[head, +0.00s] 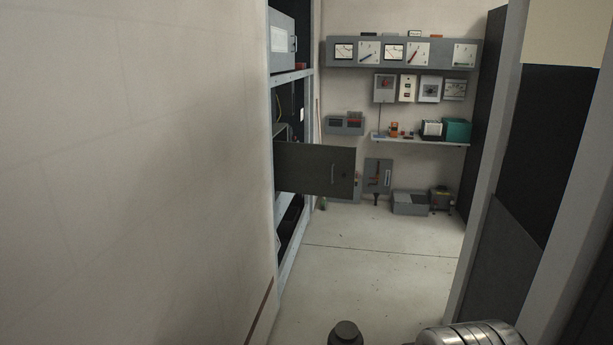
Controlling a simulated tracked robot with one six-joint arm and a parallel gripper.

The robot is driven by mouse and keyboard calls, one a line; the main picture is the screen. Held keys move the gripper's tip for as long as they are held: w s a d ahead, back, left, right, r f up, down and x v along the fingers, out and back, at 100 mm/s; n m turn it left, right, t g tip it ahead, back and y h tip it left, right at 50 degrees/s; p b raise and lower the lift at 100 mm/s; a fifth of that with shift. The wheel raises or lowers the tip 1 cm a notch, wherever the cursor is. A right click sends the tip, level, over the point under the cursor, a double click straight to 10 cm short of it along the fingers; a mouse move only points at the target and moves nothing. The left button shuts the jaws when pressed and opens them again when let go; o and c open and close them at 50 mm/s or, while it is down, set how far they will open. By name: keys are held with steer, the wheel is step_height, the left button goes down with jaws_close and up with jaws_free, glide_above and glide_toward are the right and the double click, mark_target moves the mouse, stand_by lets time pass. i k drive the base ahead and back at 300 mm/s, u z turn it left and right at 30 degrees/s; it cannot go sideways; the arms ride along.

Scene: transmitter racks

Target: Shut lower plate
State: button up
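A dark grey-green plate (315,170) with a small vertical handle (333,174) near its right end stands out from the left rack (290,77) into the aisle. It is open, and its broad face is turned toward me. Behind it the rack's opening shows dark insides. My gripper is not in the picture. Metal parts at the bottom edge are cut off, and I cannot tell what they are.
A pale wall (130,170) fills the left side. Panels and posts (490,200) stand close on the right. The aisle floor (370,265) between them is clear. At the back are a shelf (420,141), wall meters, and grey boxes (410,203) on the floor.

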mark_target(309, 169)
steer(key=i, duration=0.95)
steer(key=u, duration=3.6)
